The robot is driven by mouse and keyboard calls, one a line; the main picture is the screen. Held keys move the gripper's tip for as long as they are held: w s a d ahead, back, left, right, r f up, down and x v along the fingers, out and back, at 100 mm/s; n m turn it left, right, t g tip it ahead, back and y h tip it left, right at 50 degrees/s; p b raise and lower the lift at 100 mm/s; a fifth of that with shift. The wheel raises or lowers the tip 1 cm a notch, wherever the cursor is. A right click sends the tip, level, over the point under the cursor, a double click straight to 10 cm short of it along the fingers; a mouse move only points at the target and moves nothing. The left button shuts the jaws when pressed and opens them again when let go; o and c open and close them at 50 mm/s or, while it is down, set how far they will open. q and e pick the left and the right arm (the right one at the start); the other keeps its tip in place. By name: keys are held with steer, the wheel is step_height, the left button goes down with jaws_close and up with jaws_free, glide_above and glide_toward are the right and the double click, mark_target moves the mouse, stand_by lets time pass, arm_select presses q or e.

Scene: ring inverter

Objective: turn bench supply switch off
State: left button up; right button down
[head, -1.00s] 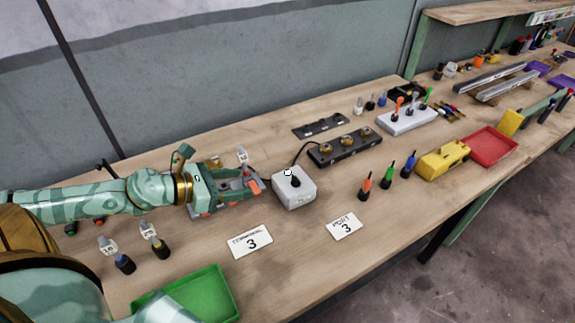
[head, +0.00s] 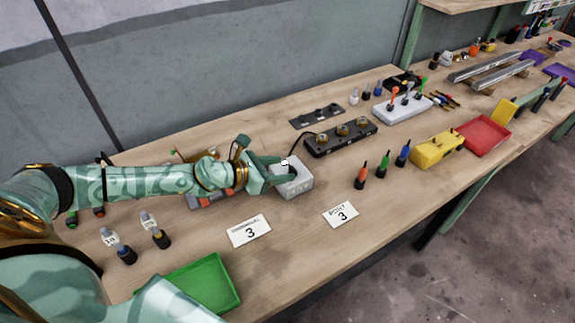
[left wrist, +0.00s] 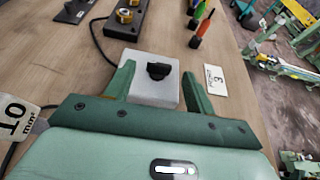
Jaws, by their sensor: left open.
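The bench supply looks like a small light grey box (head: 296,186) with a cable at its back, standing on the bench in the head view. Its black switch knob (left wrist: 158,71) shows on the top of the box in the left wrist view. My left gripper (head: 281,173) is open at the left side of the box, its fingers reaching over it. In the left wrist view the knob lies between the two open fingertips (left wrist: 157,72), with a gap on each side. In the head view my fingers mostly hide the knob. My right gripper is out of view.
A dark strip with brass terminals (head: 341,138) stands behind the box. Cards marked 3 (head: 249,231) lie in front. Several coloured plugs (head: 383,168) stand to the right, with a yellow block (head: 437,150) beyond. A green tray (head: 205,285) lies at the front left.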

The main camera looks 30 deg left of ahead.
mark_target(292, 168)
arm_select(q)
steer(key=shift+x, duration=1.65)
